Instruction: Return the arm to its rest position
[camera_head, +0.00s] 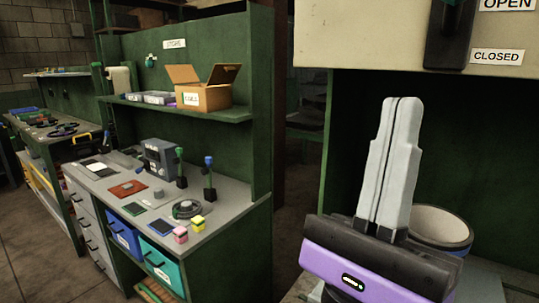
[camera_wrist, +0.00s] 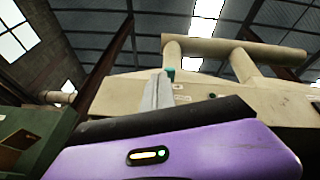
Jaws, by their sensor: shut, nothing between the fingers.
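My gripper (camera_head: 403,101) stands at the right of the head view, with its grey fingers pointing up and pressed together. It is shut and empty. Its purple and black body (camera_head: 365,268) fills the lower right. In the wrist view the shut fingers (camera_wrist: 158,92) point up in front of a beige machine housing (camera_wrist: 225,92), with roof beams and skylights above. No rest position is marked in either view.
A beige panel (camera_head: 400,45) with OPEN and CLOSED labels and a dark lever (camera_head: 450,40) hangs above my gripper. A round container (camera_head: 443,225) stands just behind it. Left is a green workbench (camera_head: 225,205) with small items and a cardboard box (camera_head: 205,97) on its shelf.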

